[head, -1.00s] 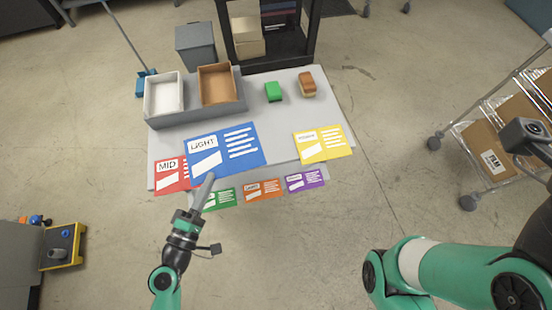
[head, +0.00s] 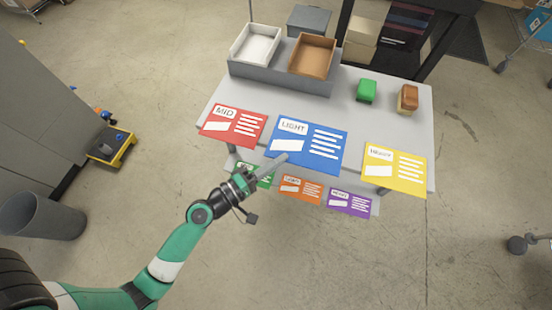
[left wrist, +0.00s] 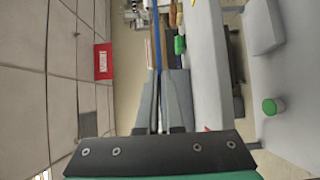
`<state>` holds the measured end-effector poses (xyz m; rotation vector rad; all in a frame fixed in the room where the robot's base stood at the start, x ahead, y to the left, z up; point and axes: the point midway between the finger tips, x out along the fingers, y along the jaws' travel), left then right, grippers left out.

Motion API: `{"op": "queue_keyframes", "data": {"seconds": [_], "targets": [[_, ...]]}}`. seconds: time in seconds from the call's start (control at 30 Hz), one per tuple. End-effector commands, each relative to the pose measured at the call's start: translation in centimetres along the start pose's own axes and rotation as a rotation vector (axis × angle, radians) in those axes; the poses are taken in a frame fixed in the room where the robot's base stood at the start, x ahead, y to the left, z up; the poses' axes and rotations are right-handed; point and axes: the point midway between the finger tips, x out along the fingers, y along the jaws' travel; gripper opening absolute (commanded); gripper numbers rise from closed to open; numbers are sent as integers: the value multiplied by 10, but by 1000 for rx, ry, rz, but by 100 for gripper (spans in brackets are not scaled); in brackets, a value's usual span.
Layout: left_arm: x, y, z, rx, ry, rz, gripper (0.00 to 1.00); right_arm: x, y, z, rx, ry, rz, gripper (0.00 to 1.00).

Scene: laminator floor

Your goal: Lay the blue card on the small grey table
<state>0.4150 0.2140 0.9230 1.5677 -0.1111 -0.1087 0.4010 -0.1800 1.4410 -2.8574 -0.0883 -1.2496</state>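The blue card (head: 306,145), labelled LIGHT, is in the head view in front of the grey table's near edge, between the red and yellow cards. My left gripper (head: 283,160) is shut on its lower edge. In the left wrist view the blue card (left wrist: 156,40) shows edge-on as a thin strip between the fingers (left wrist: 160,105). A light grey table (head: 385,115) stands behind the card; I cannot tell if it is the small grey table named in the task. My right gripper is out of view.
A red card (head: 234,125) and a yellow card (head: 394,169) flank the blue one. Orange (head: 301,189) and purple (head: 349,202) cards sit lower. Trays (head: 255,45) and a green block (head: 366,90) are on the table. A bin (head: 42,218) stands left. Floor in front is clear.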

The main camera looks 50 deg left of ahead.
Motion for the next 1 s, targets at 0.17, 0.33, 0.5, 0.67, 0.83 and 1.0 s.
{"op": "queue_keyframes", "data": {"seconds": [0.17, 0.33, 0.5, 0.67, 0.83, 1.0], "targets": [[15, -43, -41, 0, 4, 1, 0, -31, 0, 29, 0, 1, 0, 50], [22, -59, -57, 0, 1, 0, 0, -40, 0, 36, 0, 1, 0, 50], [23, -60, -59, 0, -1, -1, 0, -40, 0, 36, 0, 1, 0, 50], [26, -84, -66, -1, -1, -2, 0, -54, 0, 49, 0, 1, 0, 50], [26, -101, -66, 0, -1, -1, 0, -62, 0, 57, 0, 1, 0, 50], [25, -98, -65, 0, -1, -1, 0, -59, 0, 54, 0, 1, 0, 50]]}}
